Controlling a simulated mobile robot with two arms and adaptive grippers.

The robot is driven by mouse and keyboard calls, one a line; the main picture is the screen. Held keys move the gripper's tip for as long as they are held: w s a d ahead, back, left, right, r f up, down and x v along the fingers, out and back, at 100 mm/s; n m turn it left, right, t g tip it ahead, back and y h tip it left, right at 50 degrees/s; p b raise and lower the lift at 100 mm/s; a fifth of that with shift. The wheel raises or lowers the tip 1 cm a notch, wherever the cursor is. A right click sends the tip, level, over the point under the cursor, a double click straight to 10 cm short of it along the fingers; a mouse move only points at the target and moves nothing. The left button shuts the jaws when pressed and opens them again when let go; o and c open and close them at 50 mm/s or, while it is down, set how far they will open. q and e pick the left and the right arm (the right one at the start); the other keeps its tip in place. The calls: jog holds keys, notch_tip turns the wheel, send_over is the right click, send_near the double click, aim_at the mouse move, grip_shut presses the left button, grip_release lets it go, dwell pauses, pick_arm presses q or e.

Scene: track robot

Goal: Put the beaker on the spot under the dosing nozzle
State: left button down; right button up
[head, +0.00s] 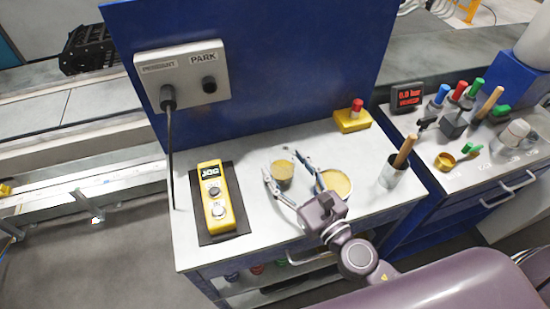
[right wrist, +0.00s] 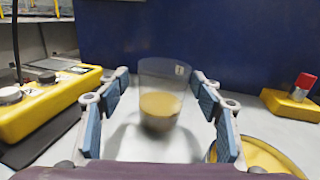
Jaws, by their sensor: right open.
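The beaker (head: 282,174) is a clear cup with tan contents, upright on the white worktop. It also shows in the right wrist view (right wrist: 161,92), centred ahead of the fingers. My right gripper (head: 282,164) is open, its fingertips on either side of the beaker. In the right wrist view, the open fingers (right wrist: 160,76) flank it with gaps visible; I see no grip on it. My left gripper is not in view. I cannot make out the dosing nozzle or the spot under it.
A yellow JOG pendant (head: 216,203) lies on a dark mat to the left. A round tan-filled dish (head: 338,183) sits close right of the gripper. A pot with a wooden handle (head: 394,172) and a red-buttoned yellow box (head: 353,120) stand further right. A blue panel (head: 260,60) rises behind.

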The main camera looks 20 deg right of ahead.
aim_at(276, 152)
jog(key=shift+w+a+r+p, duration=0.1)
jog(key=shift+w+r+p, duration=0.1)
jog(key=shift+w+p, duration=0.25)
jog(key=shift+x, duration=0.8)
jog(key=x, duration=0.2)
jog(key=p+x, duration=0.1)
jog(key=x, duration=0.1)
jog(key=shift+w+f, duration=0.15)
jog(key=shift+w, duration=0.15)
jog(key=shift+w+f+p, duration=0.1)
jog(key=shift+w+p, duration=0.15)
jog(key=shift+p, duration=0.05)
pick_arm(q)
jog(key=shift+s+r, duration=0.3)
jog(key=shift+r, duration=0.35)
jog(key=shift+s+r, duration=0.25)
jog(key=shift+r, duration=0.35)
pick_arm(e)
jog(key=c, duration=1.5)
grip_shut()
